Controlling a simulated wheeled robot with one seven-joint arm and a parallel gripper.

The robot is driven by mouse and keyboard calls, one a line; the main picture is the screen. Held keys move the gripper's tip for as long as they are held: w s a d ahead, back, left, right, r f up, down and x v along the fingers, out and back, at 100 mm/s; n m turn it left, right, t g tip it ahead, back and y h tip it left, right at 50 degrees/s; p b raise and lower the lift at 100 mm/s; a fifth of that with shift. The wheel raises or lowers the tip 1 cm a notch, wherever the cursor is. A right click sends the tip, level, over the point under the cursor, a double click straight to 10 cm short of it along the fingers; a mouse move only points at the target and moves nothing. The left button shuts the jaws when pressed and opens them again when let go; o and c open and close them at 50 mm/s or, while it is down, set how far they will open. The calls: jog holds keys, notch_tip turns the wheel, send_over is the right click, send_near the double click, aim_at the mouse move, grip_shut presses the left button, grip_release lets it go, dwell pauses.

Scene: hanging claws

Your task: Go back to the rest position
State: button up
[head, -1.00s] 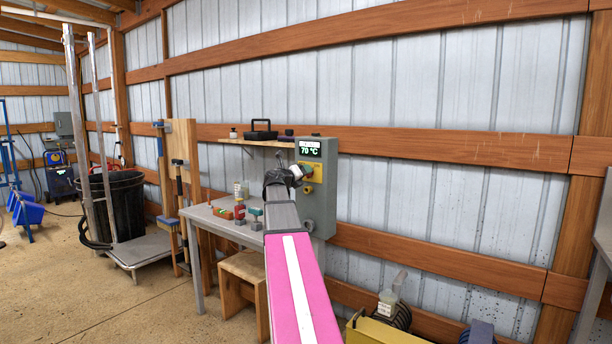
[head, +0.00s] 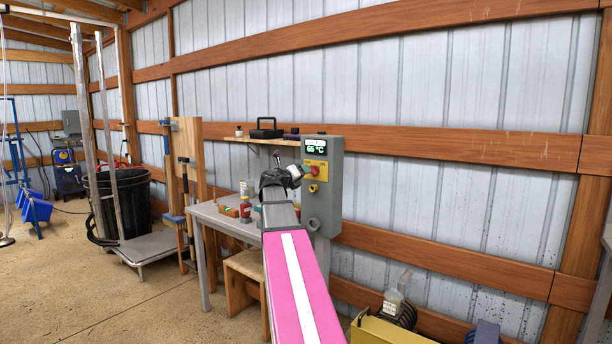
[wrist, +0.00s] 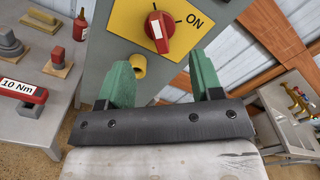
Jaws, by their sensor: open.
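My gripper (wrist: 163,74) shows in the wrist view with its two green fingers apart and nothing between them. Beyond them is the yellow switch plate with a red rotary knob (wrist: 157,32); the word ON stands at the plate's upper right. A yellow round part (wrist: 139,65) sits just below the plate, partly behind the left finger. In the head view, my gripper end is beside the left edge of the grey control box (head: 327,205), and its fingers are hard to make out. The box's display (head: 316,146) reads 65 °C.
A grey table (head: 213,217) with bottles and small blocks stands left of the box, with a wooden stool (head: 245,272) in front. A shelf (head: 262,140) is on the wall behind. A yellow object (head: 385,331) is low at right. Open floor lies left.

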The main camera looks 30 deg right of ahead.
jog(key=s+a+f+m+g+y, duration=0.1)
jog(key=s+a+f+m+y, duration=0.15)
jog(key=a+f+m, duration=0.6)
jog(key=s+a+f+m+g+y, duration=0.15)
jog(key=a+f+y, duration=0.25)
jog(key=f, duration=0.9)
jog(key=s+a+f+m+y, duration=0.25)
jog(key=a+f+m, duration=0.35)
jog(key=f, duration=0.5)
jog(key=s+a+f+m+g+y, duration=0.2)
jog(key=s+a+f+m+y, duration=0.1)
jog(key=s+a+f+m, duration=0.4)
jog(key=s+a+f+m+g+y, duration=0.2)
jog(key=s+a+f+m+y, duration=0.2)
jog(key=s+a+f+m, duration=0.3)
jog(key=s+a+f, duration=0.1)
jog(key=a+f, duration=0.2)
jog(key=a, duration=0.3)
jog(key=shift+s+f+m+y, duration=0.3)
jog(key=shift+s+f+m, duration=0.05)
jog(key=shift+s+m, duration=0.05)
jog(key=shift+a, duration=0.1)
